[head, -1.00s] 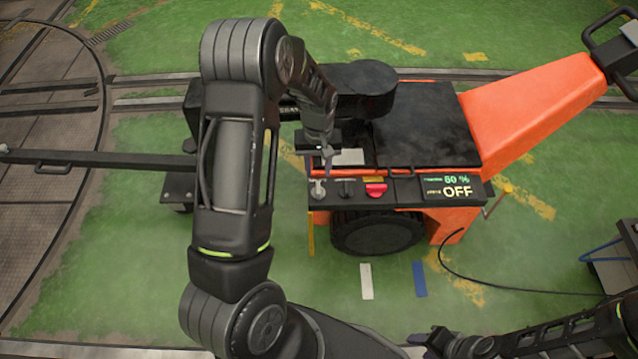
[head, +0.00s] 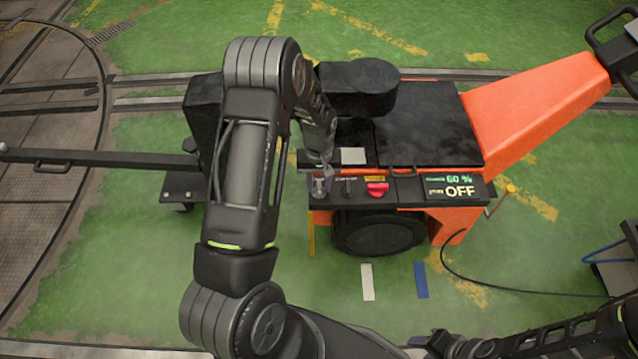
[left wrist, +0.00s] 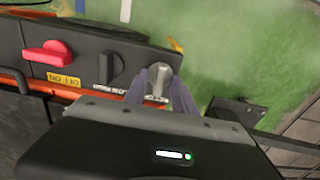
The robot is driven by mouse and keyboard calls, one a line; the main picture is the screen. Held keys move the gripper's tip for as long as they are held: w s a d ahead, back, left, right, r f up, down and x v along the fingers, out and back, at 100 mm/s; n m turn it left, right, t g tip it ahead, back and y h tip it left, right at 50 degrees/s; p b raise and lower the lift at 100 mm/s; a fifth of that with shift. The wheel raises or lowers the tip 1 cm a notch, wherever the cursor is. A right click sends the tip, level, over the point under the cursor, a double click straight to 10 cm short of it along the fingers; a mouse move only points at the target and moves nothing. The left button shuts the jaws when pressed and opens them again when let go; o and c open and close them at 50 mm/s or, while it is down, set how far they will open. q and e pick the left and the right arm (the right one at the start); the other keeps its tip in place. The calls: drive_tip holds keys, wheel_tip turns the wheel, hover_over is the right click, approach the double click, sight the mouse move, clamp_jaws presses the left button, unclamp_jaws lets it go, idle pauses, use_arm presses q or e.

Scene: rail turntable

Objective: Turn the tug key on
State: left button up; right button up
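The tug is an orange and black machine (head: 530,115) whose display (head: 457,191) reads OFF. The metal tug key (head: 318,188) sits at the left end of its black control panel; it also shows in the left wrist view (left wrist: 159,80). My left gripper (head: 322,172) is just over the key. In the left wrist view its two fingers (left wrist: 160,92) are apart, one on each side of the key, with gaps visible. I cannot tell how deep they reach. My right gripper (head: 442,345) is low at the bottom edge, partly cut off, its fingers unclear.
A black knob (head: 348,188) and a red switch (head: 377,188) sit on the panel to the right of the key. A black tow bar (head: 90,158) extends left. A cable (head: 520,289) runs over the green floor on the right.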

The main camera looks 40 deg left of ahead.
use_arm(q)
clamp_jaws()
drive_tip(key=shift+m, duration=0.4)
idle(0.4)
drive_tip(key=m, duration=0.2)
drive_tip(key=shift+m, duration=0.3)
drive_tip(key=m, duration=0.4)
drive_tip(key=shift+m+b, duration=0.3)
drive_tip(key=shift+b, duration=0.05)
drive_tip(key=m, duration=0.4)
drive_tip(key=shift+m, duration=0.3)
drive_tip(key=m, duration=0.5)
drive_tip(key=shift+p, duration=0.3)
drive_tip(key=shift+m, duration=0.3)
